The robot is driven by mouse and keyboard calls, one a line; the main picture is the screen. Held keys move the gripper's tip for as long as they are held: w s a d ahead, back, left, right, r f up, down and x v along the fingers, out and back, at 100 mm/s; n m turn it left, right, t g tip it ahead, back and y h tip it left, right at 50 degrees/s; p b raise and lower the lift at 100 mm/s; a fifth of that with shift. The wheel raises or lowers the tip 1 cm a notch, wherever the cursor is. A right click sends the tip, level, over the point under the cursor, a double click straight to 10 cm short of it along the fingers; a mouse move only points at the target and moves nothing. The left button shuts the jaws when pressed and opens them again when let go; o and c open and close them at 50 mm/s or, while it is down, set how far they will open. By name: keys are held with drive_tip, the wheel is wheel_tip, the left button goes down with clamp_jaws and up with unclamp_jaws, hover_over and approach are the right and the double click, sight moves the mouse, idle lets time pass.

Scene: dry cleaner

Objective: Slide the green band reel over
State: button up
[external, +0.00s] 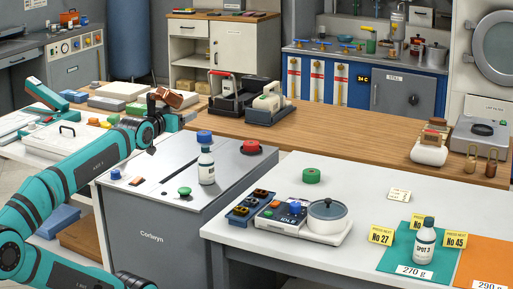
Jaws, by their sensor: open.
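The green band reel (312,176) is a short, thick green ring lying flat on the white table (355,187). It sits behind the hotplate-like unit and is clear of other things. My gripper (168,104) is at the end of the teal arm at left, beyond the grey Corlwyn cabinet, far to the left of the reel and apart from it. It is open. Its fingers are small and partly lost against brown and white items behind.
On the white table, a control unit with a lidded pot (327,215) stands in front of the reel. A white bottle (425,243) stands on a green mat (396,250). The grey cabinet (173,225) holds another bottle (206,165) and a red button (251,147). Table right of the reel is mostly bare.

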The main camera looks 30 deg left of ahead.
drive_tip(key=shift+w, duration=0.1)
drive_tip(key=c, duration=0.5)
drive_tip(key=shift+m+g, duration=0.8)
drive_tip(key=w, duration=0.2)
drive_tip(key=w+d, duration=0.1)
drive_tip(key=w, duration=0.1)
drive_tip(key=shift+w, duration=0.1)
clamp_jaws()
drive_tip(key=m+g, duration=1.6)
hover_over(299, 177)
drive_tip(key=a, duration=0.4)
wheel_tip(299, 177, down, 19)
wheel_tip(299, 177, down, 10)
drive_tip(key=shift+d+r, duration=0.1)
drive_tip(key=shift+r, duration=0.05)
drive_tip(key=shift+d, duration=2)
